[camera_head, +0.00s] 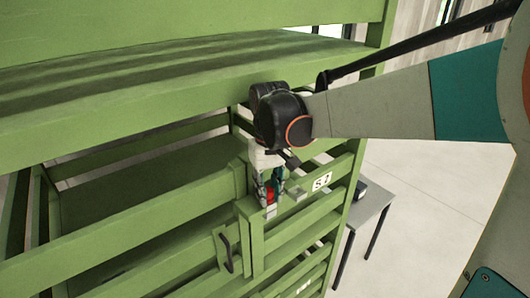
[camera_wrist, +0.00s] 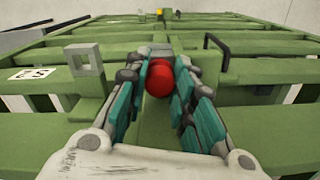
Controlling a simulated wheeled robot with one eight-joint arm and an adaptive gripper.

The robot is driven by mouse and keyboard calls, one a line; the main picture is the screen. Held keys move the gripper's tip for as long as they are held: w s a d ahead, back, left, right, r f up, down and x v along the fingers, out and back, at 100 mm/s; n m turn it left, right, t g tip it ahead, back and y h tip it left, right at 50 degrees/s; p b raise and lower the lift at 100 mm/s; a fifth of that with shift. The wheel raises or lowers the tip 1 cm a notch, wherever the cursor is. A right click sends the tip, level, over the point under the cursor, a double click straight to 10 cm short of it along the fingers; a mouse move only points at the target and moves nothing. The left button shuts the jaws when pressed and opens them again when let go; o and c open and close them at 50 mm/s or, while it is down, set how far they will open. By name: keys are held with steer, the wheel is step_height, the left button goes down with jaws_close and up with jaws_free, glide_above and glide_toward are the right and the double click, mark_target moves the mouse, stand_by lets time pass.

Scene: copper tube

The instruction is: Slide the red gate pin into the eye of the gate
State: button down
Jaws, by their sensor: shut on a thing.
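My gripper (camera_head: 268,197) is beside the green gate rails in the head view. Its teal-and-grey fingers (camera_wrist: 161,66) are closed around the red gate pin (camera_wrist: 159,79). The pin's round red head shows between the fingers in the wrist view; its shaft is hidden. A little red of the pin also shows in the head view (camera_head: 270,194). The gate's eye is a grey square ring (camera_wrist: 84,60) on a green rail, left of the gripper in the wrist view and apart from the pin. In the head view, a small grey piece (camera_head: 297,194), likely the eye, is right of the fingers.
A black handle (camera_head: 226,250) is on the gate, left of and below the gripper. A white label (camera_head: 322,181) is on a rail to the right. A large green shelf (camera_head: 120,85) overhangs close to my arm. A grey table (camera_head: 371,212) stands beyond the rack.

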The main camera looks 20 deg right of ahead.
steer(key=shift+s+f, duration=0.1)
steer(key=shift+f, duration=0.05)
steer(key=c, duration=1.3)
jaws_free()
step_height(320, 180, up, 12)
steer(key=shift+r, duration=0.1)
